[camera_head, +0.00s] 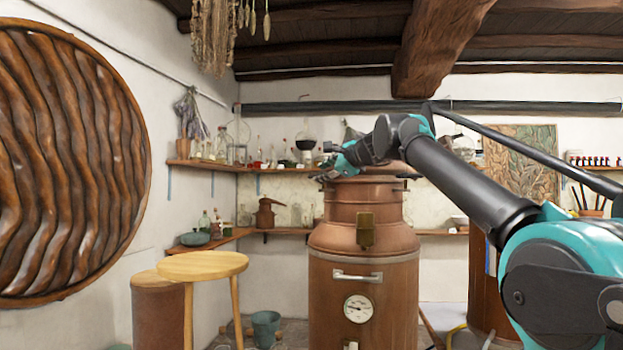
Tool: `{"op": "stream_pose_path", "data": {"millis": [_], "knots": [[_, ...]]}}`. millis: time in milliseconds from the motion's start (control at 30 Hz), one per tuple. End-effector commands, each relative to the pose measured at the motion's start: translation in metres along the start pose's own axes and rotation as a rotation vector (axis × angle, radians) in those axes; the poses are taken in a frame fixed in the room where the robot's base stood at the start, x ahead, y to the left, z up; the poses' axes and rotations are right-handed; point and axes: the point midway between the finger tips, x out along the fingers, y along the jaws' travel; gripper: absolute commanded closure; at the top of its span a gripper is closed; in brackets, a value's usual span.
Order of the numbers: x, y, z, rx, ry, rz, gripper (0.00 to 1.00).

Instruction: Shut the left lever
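A large copper alembic (363,235) stands in the middle of the view, with a gauge, a pale front handle and a brass fitting on its front. My gripper (331,168) is at the upper left of its top, beside the left rim. My arm reaches there from the right. The left lever cannot be clearly made out; the gripper covers that part of the rim. Whether the gripper touches anything there is too small to tell. Its fingers are small and overlap dark parts, so their opening is unclear.
A round wooden table (203,266) stands left of the alembic, with a green bucket (266,328) on the floor between. Shelves with glassware (238,150) line the back wall. Another copper vessel (482,285) stands at right, partly behind my arm. A thick wooden beam (437,45) hangs overhead.

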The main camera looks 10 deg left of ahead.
Motion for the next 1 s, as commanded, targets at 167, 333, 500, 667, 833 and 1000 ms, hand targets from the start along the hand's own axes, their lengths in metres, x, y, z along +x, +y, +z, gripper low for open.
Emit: {"op": "stream_pose_path", "data": {"millis": [167,333,500,667,833,1000], "knots": [[0.035,0.0,0.0,-0.001,-0.001,0.0,0.66],[0.056,0.0,0.0,-0.001,-0.001,0.0,0.66],[0.066,0.0,0.0,0.0,0.0,0.0,0.66],[0.067,0.0,0.0,0.0,0.0,0.0,0.66],[0.067,0.0,0.0,0.0,0.0,0.0,0.71],[0.067,0.0,0.0,0.0,0.0,0.0,0.92]]}}
